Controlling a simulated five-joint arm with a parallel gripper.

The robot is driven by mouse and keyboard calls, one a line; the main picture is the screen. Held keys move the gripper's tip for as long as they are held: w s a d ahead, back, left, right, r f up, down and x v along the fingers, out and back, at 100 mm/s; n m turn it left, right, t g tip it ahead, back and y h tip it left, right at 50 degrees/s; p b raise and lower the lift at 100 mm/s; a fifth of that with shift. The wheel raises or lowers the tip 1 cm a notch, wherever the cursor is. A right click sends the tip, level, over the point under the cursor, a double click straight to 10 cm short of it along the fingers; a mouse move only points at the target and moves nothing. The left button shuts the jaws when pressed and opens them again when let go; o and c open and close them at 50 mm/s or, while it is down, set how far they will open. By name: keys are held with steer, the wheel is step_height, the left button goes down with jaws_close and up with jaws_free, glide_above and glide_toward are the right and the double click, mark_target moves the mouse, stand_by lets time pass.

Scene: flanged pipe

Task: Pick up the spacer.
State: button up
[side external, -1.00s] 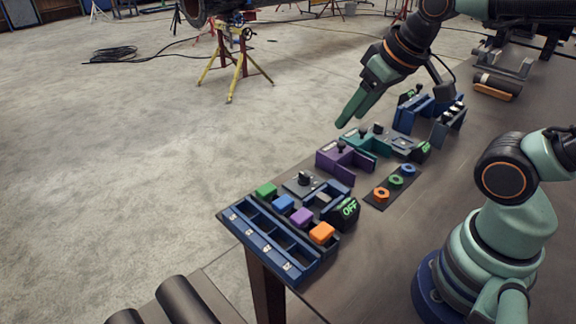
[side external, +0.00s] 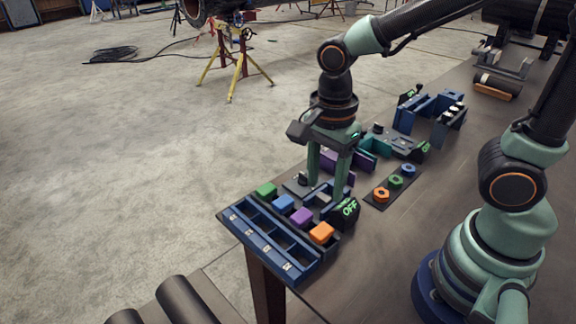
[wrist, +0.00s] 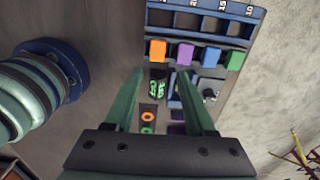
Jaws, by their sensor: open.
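My gripper (side external: 327,190) points down over the near end of the bench, its two green fingers apart with nothing seen held. In the wrist view the fingers (wrist: 162,75) straddle the OFF display from above. Under the fingertips is a small blue-edged tray with a grey block (side external: 323,198) in it, partly hidden. In front stands a row of green (side external: 266,190), blue (side external: 283,203), purple (side external: 301,216) and orange (side external: 322,232) blocks, beside a blue rack (side external: 262,247) with numbered slots. I cannot tell which of these pieces is the spacer.
A black OFF display box (side external: 346,212) stands right beside the fingers. A dark strip with orange, green and blue rings (side external: 395,182) lies to the right. Purple and teal fixtures (side external: 376,144) stand behind my gripper. The bench edge is close on the left.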

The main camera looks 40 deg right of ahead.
mark_target(322, 230)
steer(key=f, duration=1.2)
steer(key=shift+s, duration=0.2)
jaws_close()
